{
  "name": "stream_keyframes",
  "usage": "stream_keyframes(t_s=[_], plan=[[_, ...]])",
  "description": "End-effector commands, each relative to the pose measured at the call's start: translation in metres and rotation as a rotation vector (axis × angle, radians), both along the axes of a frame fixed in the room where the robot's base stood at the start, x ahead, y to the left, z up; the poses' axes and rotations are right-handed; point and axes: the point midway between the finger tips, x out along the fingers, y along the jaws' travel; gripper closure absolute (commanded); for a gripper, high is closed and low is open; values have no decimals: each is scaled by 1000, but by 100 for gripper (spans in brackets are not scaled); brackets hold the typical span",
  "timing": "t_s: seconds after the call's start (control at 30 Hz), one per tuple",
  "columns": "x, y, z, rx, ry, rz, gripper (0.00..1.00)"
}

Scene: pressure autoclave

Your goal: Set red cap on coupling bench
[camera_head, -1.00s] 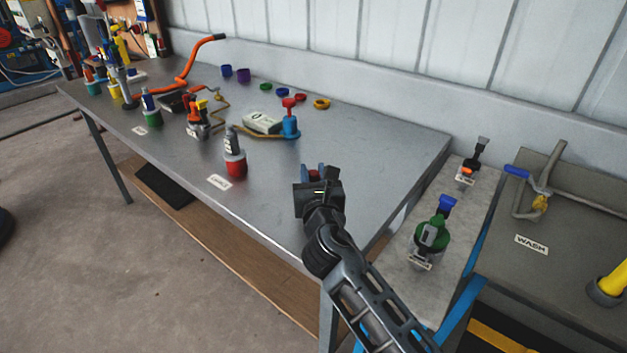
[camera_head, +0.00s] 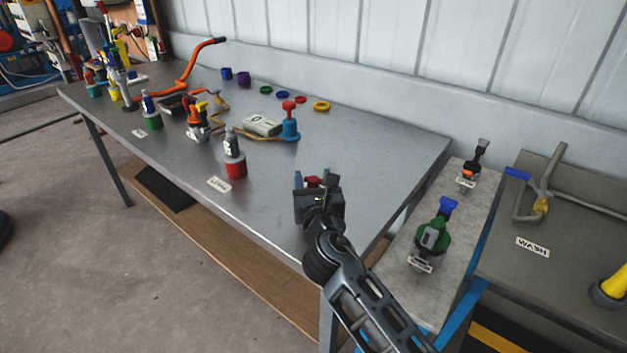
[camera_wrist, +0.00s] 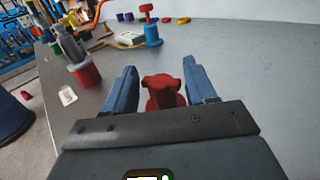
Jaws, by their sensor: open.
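The red cap (camera_wrist: 162,93) is between the two blue fingers of my gripper (camera_wrist: 160,66) in the wrist view, with a gap on each side. It appears to stand on the grey metal bench (camera_wrist: 235,70); its base is partly hidden by my gripper. In the head view, my gripper (camera_head: 316,178) is open over the front right part of the bench (camera_head: 385,150). Only a little of the red cap (camera_head: 314,182) shows there between the fingers.
A grey bottle in a red holder (camera_head: 234,165) stands left of my gripper. Behind are a blue stand with a red top (camera_head: 289,125) and several coloured rings. A narrow side table (camera_head: 400,275) with a green-bodied fitting (camera_head: 433,238) is at right. The bench's right part is clear.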

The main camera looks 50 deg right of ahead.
Motion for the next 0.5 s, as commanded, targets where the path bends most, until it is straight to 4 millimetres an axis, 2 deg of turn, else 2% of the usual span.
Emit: stream_keyframes(t_s=[0.07,0.17,0.5], plan=[[0,0,5,0,-1,0,44],[-8,8,1,0,1,2,44],[-58,54,0,1,2,2,44]])
